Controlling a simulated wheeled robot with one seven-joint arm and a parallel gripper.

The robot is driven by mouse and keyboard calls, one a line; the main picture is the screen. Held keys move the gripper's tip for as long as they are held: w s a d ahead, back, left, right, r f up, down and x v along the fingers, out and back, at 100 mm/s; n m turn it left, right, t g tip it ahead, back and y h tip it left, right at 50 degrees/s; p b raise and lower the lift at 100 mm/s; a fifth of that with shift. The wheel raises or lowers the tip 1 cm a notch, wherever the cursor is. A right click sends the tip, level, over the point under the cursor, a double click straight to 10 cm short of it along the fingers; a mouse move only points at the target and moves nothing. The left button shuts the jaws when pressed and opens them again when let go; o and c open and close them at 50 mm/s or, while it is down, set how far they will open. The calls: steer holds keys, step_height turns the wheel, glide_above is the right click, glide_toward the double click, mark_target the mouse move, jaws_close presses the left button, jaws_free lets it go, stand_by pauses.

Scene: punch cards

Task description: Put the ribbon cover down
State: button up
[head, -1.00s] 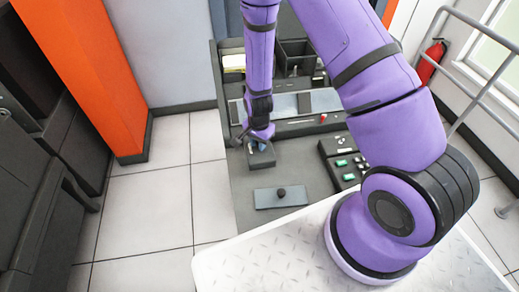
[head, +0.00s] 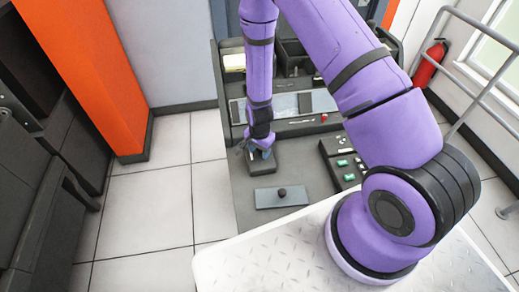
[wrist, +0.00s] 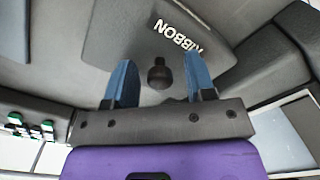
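The ribbon cover (head: 291,161) is a dark grey piece that appears to rest on the grey desk, below my gripper (head: 262,153). In the wrist view its top (wrist: 120,30) shows, with the white word RIBBON and a dark round knob (wrist: 159,74). My gripper's two blue fingers (wrist: 160,82) are apart, one on each side of the knob, with a gap visible on both sides. In the head view my wrist hides part of the cover and the knob.
A flat grey plate with a black knob (head: 281,195) lies nearer on the desk (head: 240,200). A panel with green buttons (head: 343,160) stands to the right. A machine with a red button (head: 324,117) is behind. My metal deck (head: 260,260) is in front.

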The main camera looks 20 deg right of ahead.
steer(key=shift+r, duration=0.1)
steer(key=s+d+r+n+t+y, duration=0.1)
steer(key=s+r+n, duration=0.2)
steer(key=r, duration=1.6)
steer(key=s+d+r+n+t, duration=0.2)
steer(key=r+n, duration=0.1)
steer(key=r, duration=1.7)
steer(key=s+d+r+n+t, duration=0.1)
steer(key=s+d+r+n, duration=0.1)
steer(key=s+r, duration=0.5)
steer(key=s+d+r+n+t+h, duration=0.1)
steer(key=s+r+n, duration=0.2)
steer(key=s+r, duration=0.4)
steer(key=s, duration=0.4)
steer(key=shift+s+d, duration=0.3)
steer(key=shift+d, duration=0.1)
